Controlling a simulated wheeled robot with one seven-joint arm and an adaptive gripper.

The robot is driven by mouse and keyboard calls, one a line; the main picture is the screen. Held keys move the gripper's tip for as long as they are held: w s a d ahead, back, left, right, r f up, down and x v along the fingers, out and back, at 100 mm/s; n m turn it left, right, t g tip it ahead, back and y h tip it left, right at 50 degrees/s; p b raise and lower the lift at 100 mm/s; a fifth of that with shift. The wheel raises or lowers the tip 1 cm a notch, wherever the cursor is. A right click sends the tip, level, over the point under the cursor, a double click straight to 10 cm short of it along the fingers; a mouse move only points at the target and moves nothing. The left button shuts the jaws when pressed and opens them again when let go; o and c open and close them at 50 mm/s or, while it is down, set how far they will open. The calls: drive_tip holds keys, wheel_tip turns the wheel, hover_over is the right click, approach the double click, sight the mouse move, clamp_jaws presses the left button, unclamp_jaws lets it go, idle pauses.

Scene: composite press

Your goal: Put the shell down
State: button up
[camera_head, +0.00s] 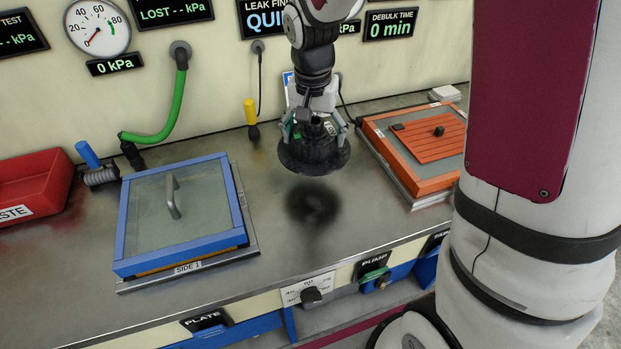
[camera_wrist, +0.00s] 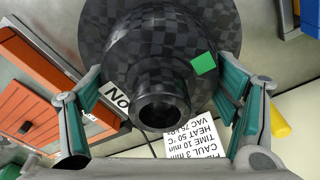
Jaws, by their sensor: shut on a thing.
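The shell (camera_head: 314,158) is a black, checkered, flanged piece like a hat, with a wide rim below and a hollow neck on top. My gripper (camera_head: 315,128) is shut on the shell from above, with one finger on each side of its neck. The shell hangs level over the metal bench (camera_head: 350,222), with a dark shadow under it and a gap between. In the wrist view the shell (camera_wrist: 160,60) fills the upper middle, with a green square patch on its side. The underside of the shell is hidden.
A blue-framed glass-lidded box (camera_head: 185,210) marked SIDE 1 is at left. An orange box (camera_head: 418,150) with a slatted lid is at right. A red waste bin (camera_head: 35,185) is far left. A yellow-handled tool (camera_head: 251,115) is behind. The bench between the boxes is clear.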

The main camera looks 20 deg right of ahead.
sight(314, 179)
wheel_tip(314, 179, down, 10)
drive_tip(key=shift+r, duration=0.2)
drive_tip(key=shift+f, duration=0.1)
idle(0.3)
drive_tip(key=o, duration=1.5)
drive_tip(key=shift+c, duration=0.2)
